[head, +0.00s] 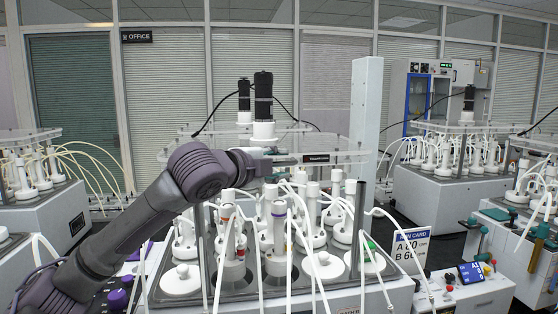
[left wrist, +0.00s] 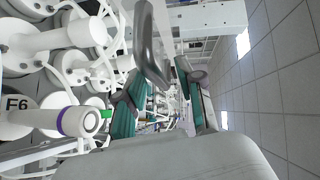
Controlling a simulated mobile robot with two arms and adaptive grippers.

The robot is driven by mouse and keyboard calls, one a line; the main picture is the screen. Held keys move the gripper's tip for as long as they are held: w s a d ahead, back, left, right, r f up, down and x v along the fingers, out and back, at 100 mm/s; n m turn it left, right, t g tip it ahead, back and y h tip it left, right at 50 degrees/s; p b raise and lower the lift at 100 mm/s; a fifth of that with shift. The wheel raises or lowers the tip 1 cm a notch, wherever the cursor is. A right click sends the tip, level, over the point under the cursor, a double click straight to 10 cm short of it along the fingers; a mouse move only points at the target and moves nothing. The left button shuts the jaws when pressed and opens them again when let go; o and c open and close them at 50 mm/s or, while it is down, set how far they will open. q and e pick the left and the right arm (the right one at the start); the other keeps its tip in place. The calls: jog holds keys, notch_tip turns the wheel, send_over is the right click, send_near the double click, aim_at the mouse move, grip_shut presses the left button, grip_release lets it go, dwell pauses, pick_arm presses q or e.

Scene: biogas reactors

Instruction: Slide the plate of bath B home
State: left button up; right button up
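The clear plate (head: 345,157) of the bath in front of me lies level above the reactor bottles, with a small black label on its front edge. A black stirrer motor (head: 263,95) stands over it on a white base. The bath body (head: 225,300) carries a partly cut-off label that seems to read "BATH B". My left gripper (head: 286,160) is at the plate's front edge, left of the label; I cannot tell whether it touches. In the left wrist view its teal-padded fingers (left wrist: 160,100) are apart, with no object clearly between them. My right gripper is not in view.
White bottles (head: 278,225) and looping tubes crowd below my left arm. A white post (head: 366,120) stands right of the plate. A run card (head: 411,247) and a blue-screened control box (head: 470,272) are at the right. Other baths stand at both sides.

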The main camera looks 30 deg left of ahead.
pick_arm(q)
jog(key=shift+w, duration=0.25)
grip_shut()
jog(key=shift+s+d, duration=0.1)
